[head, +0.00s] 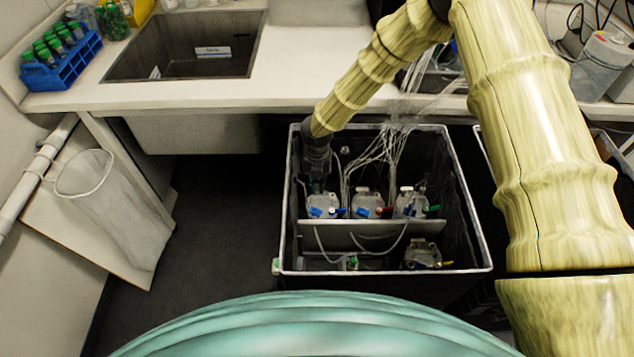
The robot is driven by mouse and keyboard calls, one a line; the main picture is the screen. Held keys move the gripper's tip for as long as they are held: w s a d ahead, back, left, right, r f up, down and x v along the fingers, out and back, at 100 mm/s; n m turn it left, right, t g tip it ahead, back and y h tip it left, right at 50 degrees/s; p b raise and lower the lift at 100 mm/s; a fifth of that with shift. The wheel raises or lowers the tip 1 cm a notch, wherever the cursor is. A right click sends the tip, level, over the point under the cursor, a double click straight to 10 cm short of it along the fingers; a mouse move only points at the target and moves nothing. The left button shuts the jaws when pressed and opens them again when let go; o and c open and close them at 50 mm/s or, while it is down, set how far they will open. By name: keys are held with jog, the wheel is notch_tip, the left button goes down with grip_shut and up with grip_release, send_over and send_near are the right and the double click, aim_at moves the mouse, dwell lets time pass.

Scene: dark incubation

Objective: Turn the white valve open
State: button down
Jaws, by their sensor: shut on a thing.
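My gripper (318,188) is dark and points down into an open black box at the upper end of the left bottle (322,203). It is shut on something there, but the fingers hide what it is. A blue valve handle (316,211) shows at the front of that bottle, just below the fingers. The middle bottle (368,203) has blue and red handles, and the right bottle (411,203) has blue and green ones.
The black box (385,272) has a divider (350,236), with another bottle (422,253) in front of it. Thin tubes (392,155) hang into the box. A bench with a sink (190,50) runs behind. A mesh bin (130,215) stands left; floor between is clear.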

aim_at(317, 185)
jog(key=c, duration=1.8)
grip_release()
jog(key=shift+o, duration=0.2)
notch_tip(317, 185, up, 12)
